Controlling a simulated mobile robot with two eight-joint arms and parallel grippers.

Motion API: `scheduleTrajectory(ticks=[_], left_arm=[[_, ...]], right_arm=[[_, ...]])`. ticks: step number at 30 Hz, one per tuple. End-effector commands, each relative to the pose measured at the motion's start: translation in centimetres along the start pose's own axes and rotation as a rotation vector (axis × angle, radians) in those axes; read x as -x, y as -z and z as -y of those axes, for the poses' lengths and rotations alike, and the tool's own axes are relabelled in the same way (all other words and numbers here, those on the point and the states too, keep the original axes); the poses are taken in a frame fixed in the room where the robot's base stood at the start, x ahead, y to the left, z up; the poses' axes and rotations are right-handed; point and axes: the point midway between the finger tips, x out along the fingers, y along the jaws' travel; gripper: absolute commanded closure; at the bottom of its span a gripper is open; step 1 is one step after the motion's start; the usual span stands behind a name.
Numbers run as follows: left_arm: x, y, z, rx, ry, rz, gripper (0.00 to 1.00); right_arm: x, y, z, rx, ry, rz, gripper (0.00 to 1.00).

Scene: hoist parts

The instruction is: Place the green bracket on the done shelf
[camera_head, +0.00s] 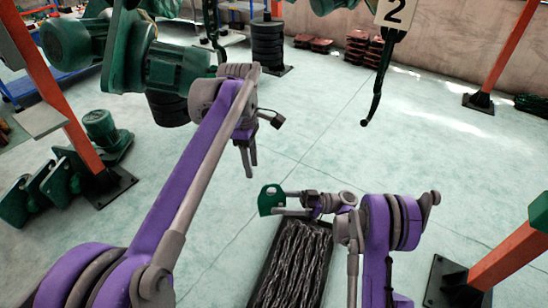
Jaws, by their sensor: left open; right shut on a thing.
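The green bracket (271,190) is a small plate with a hole near its top, in the middle of the view. My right gripper (284,202) is shut on it and holds it from the right, beyond the far end of the chain tray. My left gripper (250,168) is open and empty, pointing down, above and a little left of the bracket. A small grey plate (42,122) juts from the orange post at the left; I cannot tell whether it is the done shelf. No label marks it.
A dark tray (268,262) of chains lies below the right gripper. Large green hoist motors (178,68) are at the upper left. Orange posts (510,252) stand at left and right.

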Motion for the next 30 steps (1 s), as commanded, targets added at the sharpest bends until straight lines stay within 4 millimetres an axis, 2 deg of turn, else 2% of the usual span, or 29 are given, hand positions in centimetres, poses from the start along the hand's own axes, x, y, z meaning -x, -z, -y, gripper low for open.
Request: scheduleTrajectory(ticks=[1, 6, 12, 20, 30], left_arm=[[-0.2, -0.8, -1.2, 0.053, 0.028, 0.003, 0.57], [-0.9, -3.0, -3.4, 0.234, 0.116, -0.003, 0.57], [-1.6, -4.4, -4.5, 0.356, 0.173, -0.019, 0.57], [-3.3, -4.7, -4.5, 0.384, 0.185, -0.024, 0.57], [-9.5, -4.8, -3.2, 0.383, 0.184, -0.024, 0.57]], right_arm=[[0.0, 0.1, 0.0, 0.001, 0.0, -0.002, 1.0], [0.0, 0.1, 0.0, 0.001, 0.0, -0.002, 1.0], [0.0, 0.1, 0.0, 0.001, 0.001, -0.002, 1.0], [0.0, 0.1, 0.0, 0.001, 0.001, -0.002, 1.0], [0.0, 0.1, 0.0, 0.001, 0.0, -0.002, 1.0]])
